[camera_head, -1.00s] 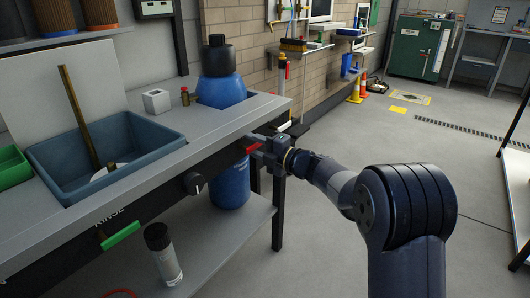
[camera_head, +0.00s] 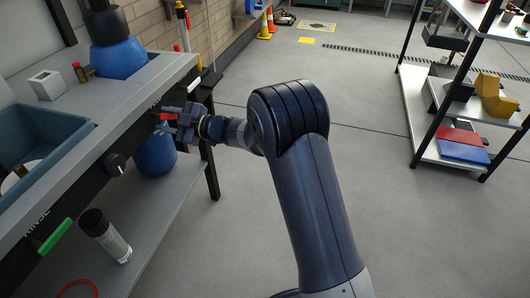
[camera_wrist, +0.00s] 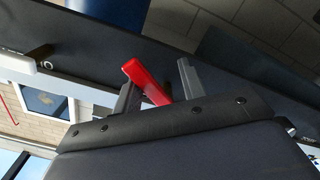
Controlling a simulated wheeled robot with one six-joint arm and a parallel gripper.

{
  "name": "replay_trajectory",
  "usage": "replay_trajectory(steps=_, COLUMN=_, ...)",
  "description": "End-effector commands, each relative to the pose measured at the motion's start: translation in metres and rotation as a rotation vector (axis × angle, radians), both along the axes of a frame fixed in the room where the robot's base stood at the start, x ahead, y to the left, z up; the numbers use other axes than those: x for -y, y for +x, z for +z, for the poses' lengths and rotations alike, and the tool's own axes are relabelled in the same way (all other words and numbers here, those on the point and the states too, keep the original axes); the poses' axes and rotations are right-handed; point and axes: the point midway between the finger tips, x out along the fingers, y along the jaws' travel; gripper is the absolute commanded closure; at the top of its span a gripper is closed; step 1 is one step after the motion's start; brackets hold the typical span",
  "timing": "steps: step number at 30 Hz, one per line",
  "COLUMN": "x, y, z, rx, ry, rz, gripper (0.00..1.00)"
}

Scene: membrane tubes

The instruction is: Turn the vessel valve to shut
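A red valve lever (camera_head: 168,116) is at the bench's front edge, near the blue vessel (camera_head: 120,58). In the wrist view the red lever (camera_wrist: 146,82) stands tilted between the fingers of my gripper (camera_wrist: 160,90). It is close to the left finger, and I cannot tell whether they touch. A clear gap separates it from the right finger. My gripper (camera_head: 167,131) is open around the lever in the head view. The valve body behind the lever is not clearly visible.
A green handle (camera_head: 55,235) sits under the RINSE label, and a black knob (camera_head: 115,163) is on the bench front. A rack (camera_head: 408,95) stands at the right. The floor between is clear.

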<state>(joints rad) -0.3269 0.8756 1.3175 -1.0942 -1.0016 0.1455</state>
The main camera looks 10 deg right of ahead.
Motion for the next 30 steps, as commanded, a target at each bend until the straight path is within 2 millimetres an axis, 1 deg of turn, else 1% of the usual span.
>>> replay_trajectory(steps=1, x=-0.001, y=-0.002, z=0.002, rx=-0.060, ry=0.023, rz=0.001, gripper=0.62)
replay_trajectory(steps=9, x=-0.004, y=-0.010, z=-0.002, rx=-0.376, ry=0.155, rz=0.000, gripper=0.62)
replay_trajectory(steps=12, x=0.019, y=-0.018, z=-0.004, rx=-0.366, ry=0.152, rz=-0.004, gripper=0.62)
replay_trajectory(steps=25, x=0.099, y=-0.051, z=-0.003, rx=-0.360, ry=0.152, rz=-0.004, gripper=0.62)
replay_trajectory(steps=30, x=0.115, y=-0.043, z=-0.013, rx=-0.416, ry=0.115, rz=-0.160, gripper=0.62)
